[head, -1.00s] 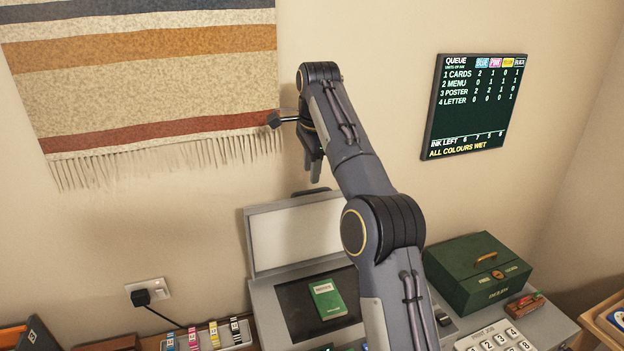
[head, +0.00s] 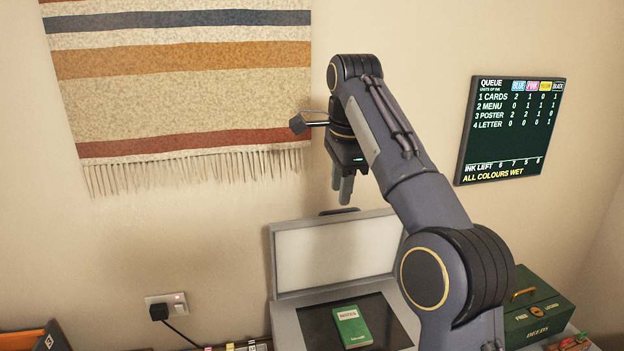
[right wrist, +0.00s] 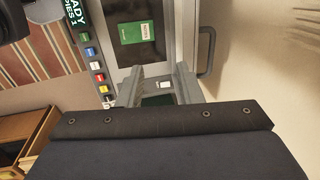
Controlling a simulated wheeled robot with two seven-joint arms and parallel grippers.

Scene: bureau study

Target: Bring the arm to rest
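My right arm rises from the lower right of the head view and bends over at the top. My right gripper (head: 341,193) hangs from it with both fingers pointing down, in front of the wall and above the raised lid of a grey machine. In the right wrist view its two grey fingers (right wrist: 159,88) stand apart with nothing held between them. My left arm and gripper are not in view.
The grey machine (head: 288,316) has its pale lid (head: 335,255) up and a green notebook (head: 352,328) on its dark bed. A green box (head: 537,308) stands to its right. A striped hanging (head: 180,95) and queue board (head: 510,130) are on the wall.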

